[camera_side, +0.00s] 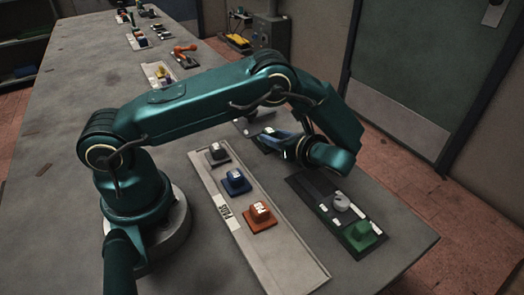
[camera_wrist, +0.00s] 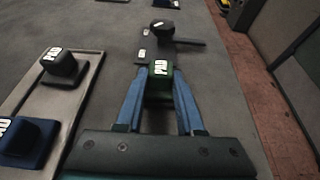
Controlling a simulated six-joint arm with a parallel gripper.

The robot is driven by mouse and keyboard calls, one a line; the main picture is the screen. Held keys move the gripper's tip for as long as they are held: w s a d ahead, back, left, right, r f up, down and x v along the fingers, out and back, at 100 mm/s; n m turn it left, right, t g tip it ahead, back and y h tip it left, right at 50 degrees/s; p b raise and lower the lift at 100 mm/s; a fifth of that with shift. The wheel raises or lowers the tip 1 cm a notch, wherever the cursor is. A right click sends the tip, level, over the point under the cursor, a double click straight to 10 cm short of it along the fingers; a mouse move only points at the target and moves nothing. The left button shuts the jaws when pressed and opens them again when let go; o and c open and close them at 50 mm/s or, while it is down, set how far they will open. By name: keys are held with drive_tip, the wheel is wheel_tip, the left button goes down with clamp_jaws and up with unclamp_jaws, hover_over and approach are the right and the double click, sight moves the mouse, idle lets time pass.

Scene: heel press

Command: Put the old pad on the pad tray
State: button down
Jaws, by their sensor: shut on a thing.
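My gripper (camera_wrist: 160,72) is shut on a green pad (camera_wrist: 158,84) with a white label, held between its two blue fingers. In the side view my gripper (camera_side: 272,140) is beyond the far right end of the pad tray, and the held pad is hidden there. I cannot tell how high the pad is above the table. The long pale pad tray (camera_side: 290,268), marked PADS, holds a grey pad (camera_side: 217,152), a blue pad (camera_side: 235,181) and an orange pad (camera_side: 260,215). In the wrist view the tray's rim (camera_wrist: 82,96) is left of my gripper, with the grey and blue pads showing.
A dark fixture (camera_side: 318,205) with a grey knob (camera_side: 341,201) and a green block (camera_side: 359,235) stands right of the tray. A dark round knob (camera_wrist: 162,28) on a plate lies ahead of my gripper. Other small stations (camera_side: 157,74) line the far table. Bare table lies between tray and gripper.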

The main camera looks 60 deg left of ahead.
drive_tip(key=shift+f, duration=0.1)
drive_tip(key=c, duration=0.5)
unclamp_jaws()
drive_tip(key=shift+c, duration=0.2)
drive_tip(key=v, duration=0.4)
drive_tip(key=shift+d, duration=0.25)
drive_tip(key=shift+d+r, duration=0.2)
drive_tip(key=shift+r, duration=0.05)
drive_tip(key=s+d+r+n+t+h, duration=0.2)
drive_tip(key=s+d+r+n+h, duration=0.1)
drive_tip(key=s+r+n+h, duration=0.3)
drive_tip(key=s+d+r+n+t+h, duration=0.3)
drive_tip(key=s+r+n+h, duration=0.4)
drive_tip(key=n, duration=0.5)
drive_tip(key=shift+s+d+r+t, duration=0.15)
drive_tip(key=shift+s+d+t, duration=0.25)
drive_tip(key=shift+s, duration=0.95)
